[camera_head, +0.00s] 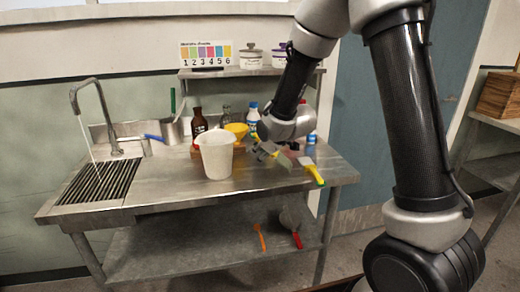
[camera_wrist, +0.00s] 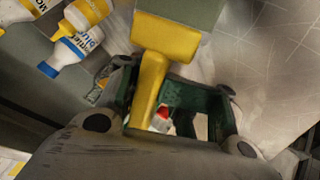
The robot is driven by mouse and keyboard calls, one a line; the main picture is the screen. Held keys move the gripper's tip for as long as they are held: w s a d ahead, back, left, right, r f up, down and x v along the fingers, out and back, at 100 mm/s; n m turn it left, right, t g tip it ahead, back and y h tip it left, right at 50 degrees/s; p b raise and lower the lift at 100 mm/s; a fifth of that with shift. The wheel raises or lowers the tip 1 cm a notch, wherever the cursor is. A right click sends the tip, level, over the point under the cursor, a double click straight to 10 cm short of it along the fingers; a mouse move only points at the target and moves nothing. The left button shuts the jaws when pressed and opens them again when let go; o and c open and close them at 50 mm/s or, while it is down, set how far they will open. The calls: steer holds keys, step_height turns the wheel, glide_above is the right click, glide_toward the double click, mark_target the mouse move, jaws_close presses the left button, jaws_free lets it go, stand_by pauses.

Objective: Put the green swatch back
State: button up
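A dull grey-green flat piece with a yellow T-shaped handle, seemingly the green swatch (camera_wrist: 165,40), fills the top middle of the wrist view. Its handle runs down between the fingers of my gripper (camera_wrist: 168,100). In the head view my gripper (camera_head: 266,151) is low over the right part of the steel table, with yellow showing at its left and the grey-green piece (camera_head: 285,160) at its lower right. My gripper looks shut on the handle; the contact itself is partly hidden. A colour chart with numbers 1 to 6 (camera_head: 206,54) hangs on the wall.
A white bucket (camera_head: 216,155) stands left of my gripper. A yellow-green-handled tool (camera_head: 315,175) lies near the table's right edge. Behind are a brown bottle (camera_head: 199,122), a yellow funnel (camera_head: 237,130) and a blue-white bottle (camera_head: 253,113). A sink with running tap (camera_head: 92,115) is left. The front middle is clear.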

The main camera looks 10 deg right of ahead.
steer(key=o, duration=0.9)
steer(key=shift+c, duration=0.2)
steer(key=shift+r, duration=0.15)
steer(key=shift+s+d+r, duration=0.1)
steer(key=shift+s+r, duration=0.15)
steer(key=s+d+r+m+g+h, duration=0.1)
steer(key=s+d+r+m, duration=0.2)
steer(key=s+d+r, duration=0.55)
steer(key=s+d+r+m+g+h, duration=0.1)
steer(key=s+d+r+m+h, duration=0.25)
steer(key=s, duration=0.75)
steer(key=s+d+r+m+g, duration=0.1)
steer(key=s+d+m, duration=0.1)
steer(key=s, duration=0.5)
steer(key=s+d+r+m+g+y, duration=0.1)
steer(key=s+d+m+g, duration=0.1)
steer(key=s, duration=0.6)
steer(key=shift+s+d+r, duration=0.15)
steer(key=shift+s+d, duration=0.1)
steer(key=shift+d, duration=0.6)
